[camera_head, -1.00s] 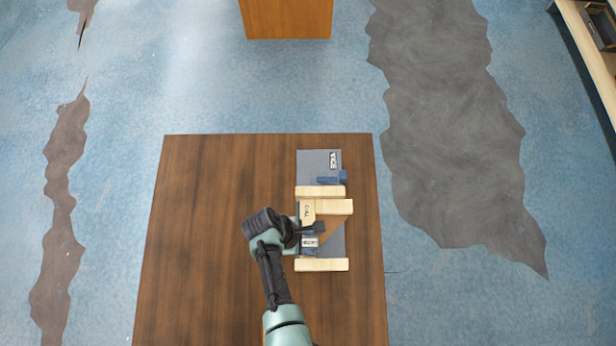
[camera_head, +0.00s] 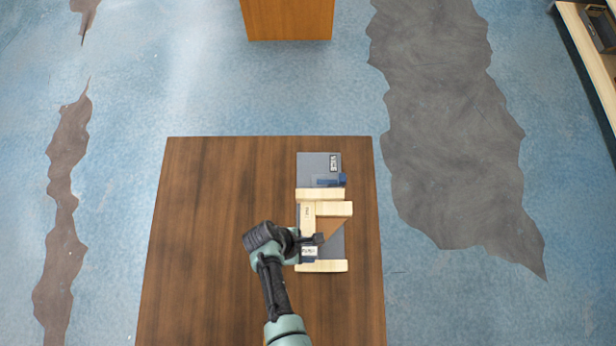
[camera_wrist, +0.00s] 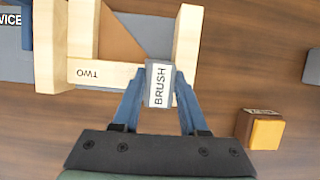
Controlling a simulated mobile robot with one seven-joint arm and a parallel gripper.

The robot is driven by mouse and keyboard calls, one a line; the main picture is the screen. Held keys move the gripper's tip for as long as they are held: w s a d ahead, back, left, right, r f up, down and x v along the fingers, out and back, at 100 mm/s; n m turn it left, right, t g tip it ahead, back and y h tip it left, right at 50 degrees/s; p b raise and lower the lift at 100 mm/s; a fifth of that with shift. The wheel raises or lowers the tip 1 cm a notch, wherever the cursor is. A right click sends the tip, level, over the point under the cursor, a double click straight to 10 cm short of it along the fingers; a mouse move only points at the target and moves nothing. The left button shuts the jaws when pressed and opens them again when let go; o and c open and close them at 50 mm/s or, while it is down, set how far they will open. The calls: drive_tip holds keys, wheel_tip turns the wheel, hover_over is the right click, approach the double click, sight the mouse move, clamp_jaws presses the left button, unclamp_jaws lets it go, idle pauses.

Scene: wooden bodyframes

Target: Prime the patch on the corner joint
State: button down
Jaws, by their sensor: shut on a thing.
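My gripper (camera_wrist: 158,88) is shut on the brush, a grey block with a white BRUSH label (camera_wrist: 160,86). In the head view the gripper (camera_head: 308,245) is over the lower left of the wooden frame. The pale rail marked TWO (camera_wrist: 95,73) meets the brush at one end. Another pale rail (camera_wrist: 186,40) runs beside the brush; it is the lowest rail (camera_head: 325,267) in the head view. The brush covers the corner between these two rails, so the patch there is hidden. I cannot tell whether the brush touches the wood.
A brown triangular piece (camera_wrist: 122,38) lies inside the frame. A grey VICE plate (camera_head: 312,162) with a blue part (camera_head: 330,180) sits beyond it. A brown block with an orange face (camera_wrist: 266,134) stands on the table near my gripper. The table's left side (camera_head: 205,220) is clear.

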drive_tip(key=shift+w+b, duration=0.95)
drive_tip(key=shift+w, duration=1.4)
drive_tip(key=shift+w+f+b, duration=0.1)
drive_tip(key=shift+w+b, duration=0.9)
drive_tip(key=shift+w, duration=0.6)
drive_tip(key=shift+r, duration=0.2)
wheel_tip(320, 180, up, 6)
drive_tip(key=p, duration=0.6)
drive_tip(key=shift+f, duration=0.15)
